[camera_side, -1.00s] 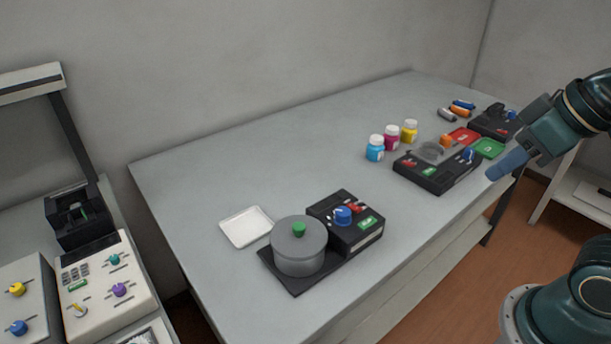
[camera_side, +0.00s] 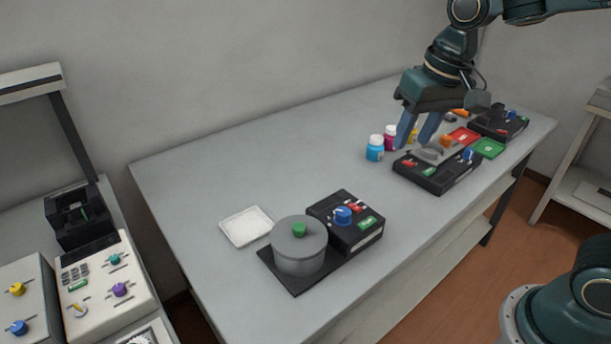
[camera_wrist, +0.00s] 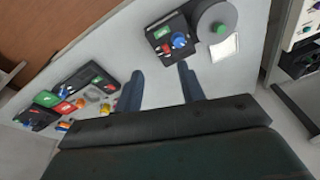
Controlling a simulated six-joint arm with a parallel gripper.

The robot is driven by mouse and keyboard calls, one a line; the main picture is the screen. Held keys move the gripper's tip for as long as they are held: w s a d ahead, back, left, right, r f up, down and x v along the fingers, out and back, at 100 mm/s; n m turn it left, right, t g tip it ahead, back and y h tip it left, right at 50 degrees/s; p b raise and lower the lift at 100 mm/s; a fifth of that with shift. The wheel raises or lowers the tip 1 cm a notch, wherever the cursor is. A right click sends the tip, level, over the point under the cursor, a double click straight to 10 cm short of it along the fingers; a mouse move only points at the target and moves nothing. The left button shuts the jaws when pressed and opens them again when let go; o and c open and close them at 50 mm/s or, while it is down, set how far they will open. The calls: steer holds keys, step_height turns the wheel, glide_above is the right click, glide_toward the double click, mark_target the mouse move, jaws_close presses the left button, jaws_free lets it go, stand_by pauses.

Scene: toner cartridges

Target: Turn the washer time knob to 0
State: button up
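A black control box (camera_side: 359,236) with a blue knob (camera_side: 343,215), red parts and a green display stands beside a round grey drum (camera_side: 296,253) with a green-topped lid. It also shows in the wrist view as the box (camera_wrist: 161,31) with its blue knob (camera_wrist: 179,40). A second black unit (camera_side: 437,182) with a blue knob (camera_side: 467,155) and an orange knob sits farther right. No label tells me which is the washer. My gripper (camera_side: 414,142) is open and empty, fingers pointing down, above the table near the second unit. The knob pointers are too small to read.
A blue-labelled bottle (camera_side: 375,149) and other bottles stand just left of and behind my gripper. A white tray (camera_side: 247,227) lies left of the drum. Red and green trays (camera_side: 488,148) lie at the right. The table between the two units is clear.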

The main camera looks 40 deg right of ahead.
mark_target(343, 211)
steer(key=w+a+f+m+g, duration=0.2)
steer(key=w+a+f, duration=0.2)
steer(key=w+f, duration=0.4)
steer(key=w, duration=0.2)
steer(key=shift+w+f, duration=0.25)
steer(key=shift+w, duration=0.05)
steer(key=shift+f, duration=0.1)
step_height(343, 211, down, 14)
steer(key=shift+r, duration=0.2)
stand_by(0.4)
steer(key=c, duration=0.7)
